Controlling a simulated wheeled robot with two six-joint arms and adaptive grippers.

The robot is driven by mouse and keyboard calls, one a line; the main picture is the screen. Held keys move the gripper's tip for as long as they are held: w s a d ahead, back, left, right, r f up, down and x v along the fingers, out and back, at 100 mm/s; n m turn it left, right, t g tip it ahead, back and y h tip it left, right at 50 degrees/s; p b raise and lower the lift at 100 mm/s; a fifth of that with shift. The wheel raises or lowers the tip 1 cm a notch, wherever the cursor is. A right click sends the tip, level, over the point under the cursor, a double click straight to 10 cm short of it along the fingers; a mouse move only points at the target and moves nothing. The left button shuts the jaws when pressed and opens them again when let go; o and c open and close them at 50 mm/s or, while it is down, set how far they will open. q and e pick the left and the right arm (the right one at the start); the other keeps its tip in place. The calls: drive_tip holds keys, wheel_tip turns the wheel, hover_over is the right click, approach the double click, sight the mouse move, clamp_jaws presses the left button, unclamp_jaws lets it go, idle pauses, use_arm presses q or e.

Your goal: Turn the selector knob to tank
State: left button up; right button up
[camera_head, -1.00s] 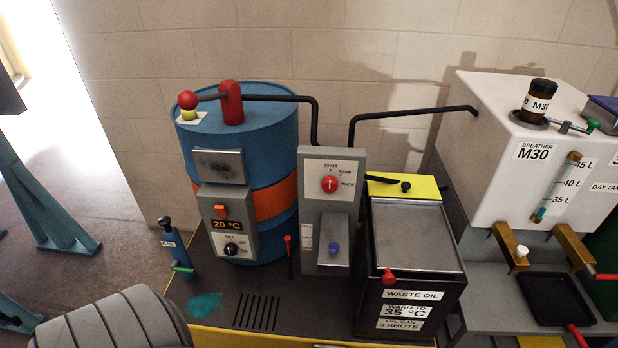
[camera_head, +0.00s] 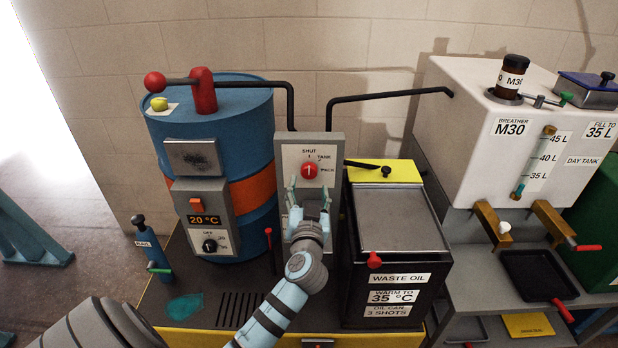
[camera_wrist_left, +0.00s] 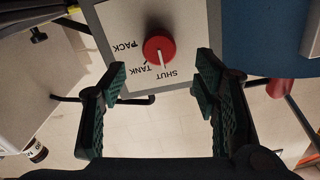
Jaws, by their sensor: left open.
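The red selector knob (camera_head: 310,170) sits on a white plate (camera_head: 297,157) marked SHUT, TANK and PACK, on a grey panel between the blue drum and the waste oil box. Its white pointer points up to SHUT. The knob also shows in the left wrist view (camera_wrist_left: 158,48), where the picture is upside down and the pointer lies towards SHUT. My left gripper (camera_head: 308,190) is open just below the knob, its fingers apart and empty. In the left wrist view the fingertips (camera_wrist_left: 160,80) lie either side of the knob's line, not touching it. My right gripper is not in view.
A blue drum (camera_head: 240,125) with an orange band and a 20 °C heater box stands left. Black pipes (camera_head: 380,97) run above the panel. A white day tank (camera_head: 470,120) is further right.

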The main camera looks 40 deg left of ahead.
sight(310, 174)
use_arm(q)
drive_tip(key=x, duration=0.6)
drive_tip(key=c, duration=1.1)
drive_tip(key=shift+c, duration=0.2)
drive_tip(key=shift+m, duration=0.4)
drive_tip(key=m, duration=0.4)
drive_tip(key=shift+d+p, duration=0.1)
drive_tip(key=shift+p, duration=0.25)
drive_tip(key=m+p, duration=0.1)
drive_tip(key=m, duration=0.4)
drive_tip(key=shift+f, duration=0.15)
